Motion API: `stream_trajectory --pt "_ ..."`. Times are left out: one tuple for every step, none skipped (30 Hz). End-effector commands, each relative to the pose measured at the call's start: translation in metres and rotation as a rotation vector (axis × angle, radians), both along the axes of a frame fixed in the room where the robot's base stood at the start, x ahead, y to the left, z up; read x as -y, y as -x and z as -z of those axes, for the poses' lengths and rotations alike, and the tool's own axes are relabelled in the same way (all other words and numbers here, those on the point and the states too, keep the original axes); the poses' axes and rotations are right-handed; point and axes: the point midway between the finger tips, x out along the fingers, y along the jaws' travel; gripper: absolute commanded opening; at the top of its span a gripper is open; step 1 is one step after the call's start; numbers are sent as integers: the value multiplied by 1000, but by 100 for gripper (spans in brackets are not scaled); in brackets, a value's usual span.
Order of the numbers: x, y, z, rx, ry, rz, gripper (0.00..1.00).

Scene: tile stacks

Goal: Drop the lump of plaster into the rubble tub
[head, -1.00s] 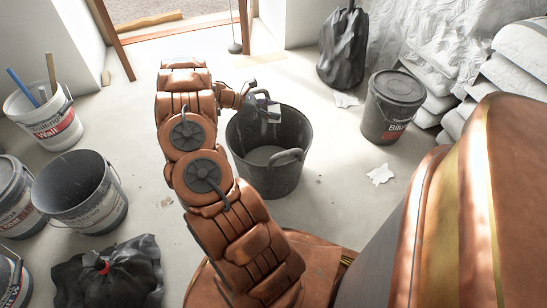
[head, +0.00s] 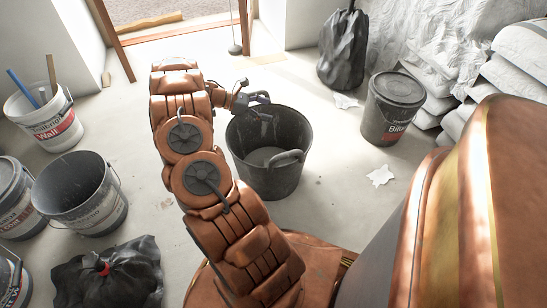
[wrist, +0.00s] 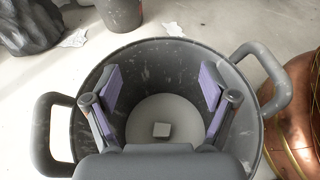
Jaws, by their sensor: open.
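The rubble tub (head: 243,145) is a dark grey bucket with two loop handles, upright on the floor. The lump of plaster (wrist: 161,130) is a small pale block inside the tub, seen against its light round bottom in the wrist view; I cannot make it out in the head view. My gripper (head: 259,98) is over the far left rim of the tub. In the wrist view my gripper (wrist: 160,88) has its purple-padded fingers wide apart, with nothing between them, and the tub (wrist: 180,47) lies below.
A lidded dark bucket (head: 392,112) and a black bag (head: 343,50) stand to the right. White scraps (head: 380,175) lie on the floor. Several buckets, including an empty grey one (head: 95,208), stand at the left near a black sack (head: 125,275).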

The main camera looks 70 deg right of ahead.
Motion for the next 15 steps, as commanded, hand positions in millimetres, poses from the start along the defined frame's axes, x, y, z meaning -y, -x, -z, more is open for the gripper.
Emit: stream_trajectory --pt "-4 -9 -4 2 2 -3 84" --pt "-6 -14 -6 3 3 -3 84" --pt "-9 -21 -10 4 5 -4 84" --pt "-12 -26 -12 5 4 -4 84" --pt "-15 -31 -14 5 4 -4 84" --pt "-18 -37 -17 4 4 -3 84" --pt "-20 -41 -19 3 4 -2 84" --pt "-23 -45 -21 2 5 -2 84" --pt "-26 -51 -24 2 4 -3 84" --pt "-28 -54 -25 2 2 -3 84" --pt "-30 -58 -26 2 1 -2 84" --pt "-32 -62 -28 2 2 -3 84" --pt "-33 -64 -29 2 2 -2 84" --pt "-34 -66 -31 3 2 -2 84" --pt "-36 -69 -32 3 1 -1 84"
